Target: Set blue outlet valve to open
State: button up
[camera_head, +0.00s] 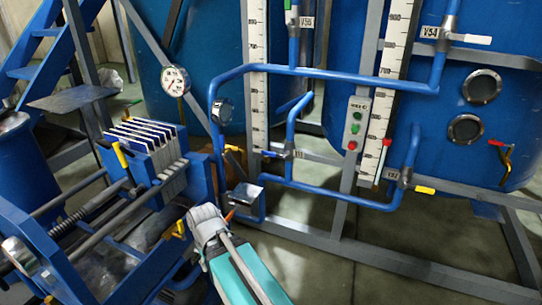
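A small valve with a blue handle (272,153) sits on the blue pipework in the middle, beside a small label that I cannot read clearly. The handle points left, roughly level, and looks crosswise to the upright pipe there. I cannot tell which valve the task calls the outlet. My arm, with a teal link, reaches up from the bottom edge. My gripper (207,222) is the grey end at its tip, lower left of the blue handle and apart from it. Its fingers do not show clearly, so I cannot tell whether it is open or shut.
A filter press (150,140) with blue framing stands close left of my gripper. Blue pipes (320,193) and a grey frame (370,258) stand before large blue tanks (350,110). Other valves have a yellow handle (424,189) and a white handle (478,39). Floor shows lower right.

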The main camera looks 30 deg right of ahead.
aim_at(264, 152)
jog(key=z, duration=0.05)
jog(key=k, duration=0.7)
jog(key=z, duration=0.65)
jog(key=i, duration=0.55)
